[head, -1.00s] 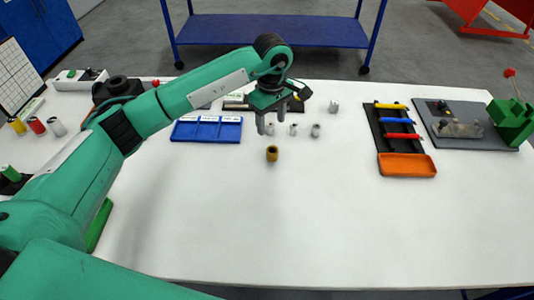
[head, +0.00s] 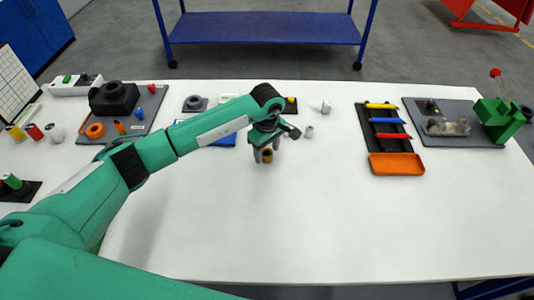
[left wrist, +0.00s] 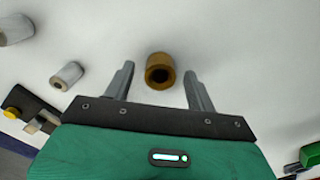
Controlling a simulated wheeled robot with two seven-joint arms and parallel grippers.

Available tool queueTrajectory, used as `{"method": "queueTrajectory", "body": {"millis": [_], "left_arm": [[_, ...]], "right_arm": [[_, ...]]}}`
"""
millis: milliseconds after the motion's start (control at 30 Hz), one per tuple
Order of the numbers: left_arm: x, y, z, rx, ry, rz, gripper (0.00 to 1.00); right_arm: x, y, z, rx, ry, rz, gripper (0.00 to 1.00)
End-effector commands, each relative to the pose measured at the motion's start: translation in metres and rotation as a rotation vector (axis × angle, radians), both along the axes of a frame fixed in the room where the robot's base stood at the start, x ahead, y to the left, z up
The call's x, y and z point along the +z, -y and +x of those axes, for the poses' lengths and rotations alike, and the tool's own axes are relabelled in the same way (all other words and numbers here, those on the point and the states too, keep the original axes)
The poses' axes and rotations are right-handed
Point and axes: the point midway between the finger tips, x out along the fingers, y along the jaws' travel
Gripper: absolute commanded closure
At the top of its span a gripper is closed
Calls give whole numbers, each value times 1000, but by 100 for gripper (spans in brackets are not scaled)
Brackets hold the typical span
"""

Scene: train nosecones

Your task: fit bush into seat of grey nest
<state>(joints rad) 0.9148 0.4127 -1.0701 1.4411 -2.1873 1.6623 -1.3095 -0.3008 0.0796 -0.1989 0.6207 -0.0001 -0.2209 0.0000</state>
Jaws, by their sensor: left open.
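The bush (head: 267,157) is a short bronze-brown hollow cylinder, standing upright on the white table. It also shows in the left wrist view (left wrist: 160,72), its dark bore facing the camera. My left gripper (head: 266,150) is open above the bush and points down; in the left wrist view its two grey fingers (left wrist: 160,82) lie either side of the bush with gaps. A small grey square block with a dark round ring (head: 195,103), behind the arm at the back, looks like the grey nest; its seat is too small to make out. My right gripper is not in view.
A black rack (head: 385,130) with an orange tray (head: 396,164) lies right. The front table is clear.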

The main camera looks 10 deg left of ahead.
Motion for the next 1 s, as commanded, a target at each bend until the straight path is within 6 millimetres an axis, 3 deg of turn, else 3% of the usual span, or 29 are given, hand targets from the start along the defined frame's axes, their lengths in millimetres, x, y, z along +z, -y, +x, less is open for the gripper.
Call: {"method": "queueTrajectory", "body": {"millis": [133, 367, 467, 767, 1000], "left_arm": [[0, 0, 0, 0, 0, 0, 45], [0, 0, 0, 0, 0, 0, 91], [0, 0, 0, 0, 0, 0, 99], [5, 0, 1, -1, 1, -1, 99], [35, 0, 1, -1, 5, 0, 99]], "right_arm": [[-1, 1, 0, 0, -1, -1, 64], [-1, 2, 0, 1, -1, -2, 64], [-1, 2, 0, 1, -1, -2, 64], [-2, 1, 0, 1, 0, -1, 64], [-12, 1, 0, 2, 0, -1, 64]]}}
